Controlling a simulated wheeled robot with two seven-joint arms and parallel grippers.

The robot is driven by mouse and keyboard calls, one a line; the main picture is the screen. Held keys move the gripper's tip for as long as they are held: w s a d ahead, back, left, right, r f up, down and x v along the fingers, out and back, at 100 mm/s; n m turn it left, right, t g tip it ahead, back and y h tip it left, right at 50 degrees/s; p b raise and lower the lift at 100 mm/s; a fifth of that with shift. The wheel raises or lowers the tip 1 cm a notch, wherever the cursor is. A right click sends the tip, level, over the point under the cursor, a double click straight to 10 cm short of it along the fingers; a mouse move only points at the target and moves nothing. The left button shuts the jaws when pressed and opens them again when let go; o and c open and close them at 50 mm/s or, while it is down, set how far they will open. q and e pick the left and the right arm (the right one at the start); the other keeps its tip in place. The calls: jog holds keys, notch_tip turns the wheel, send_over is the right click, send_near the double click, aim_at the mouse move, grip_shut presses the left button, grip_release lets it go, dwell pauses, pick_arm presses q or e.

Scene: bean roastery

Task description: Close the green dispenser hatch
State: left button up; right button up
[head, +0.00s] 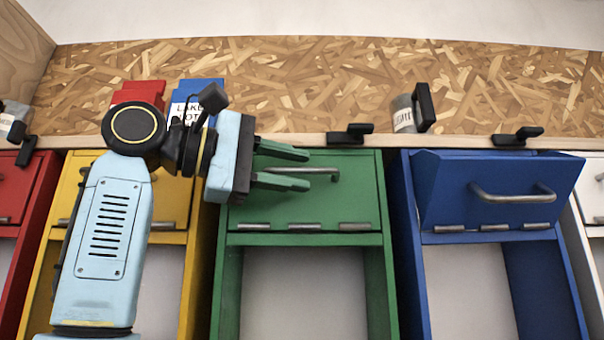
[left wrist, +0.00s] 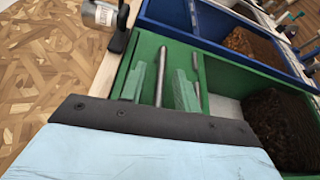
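The green hatch (head: 306,208) is the upper front panel of the green dispenser (head: 230,285), with hinges along its bottom edge. It looks upright and flush or nearly flush with the frame. Its metal bar handle (head: 335,174) also shows in the left wrist view (left wrist: 162,75). My left gripper (head: 306,170) reaches in from the left in front of the hatch. Its two green fingers are apart, one on each side of the handle bar, with gaps visible in the left wrist view (left wrist: 160,88). Part of the handle is hidden behind the fingers. My right gripper is in neither view.
The blue hatch (head: 450,195) to the right tilts outward. A yellow dispenser (head: 62,210) stands behind my left arm. Black latch pieces (head: 350,133) sit along the ledge above, near a labelled can (head: 403,114). Dark beans (left wrist: 285,125) lie in the green bin.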

pick_arm(q)
jog(key=b+v, duration=0.2)
jog(key=v, duration=0.9)
jog(key=shift+a+b, duration=0.25)
jog(key=shift+b, duration=0.05)
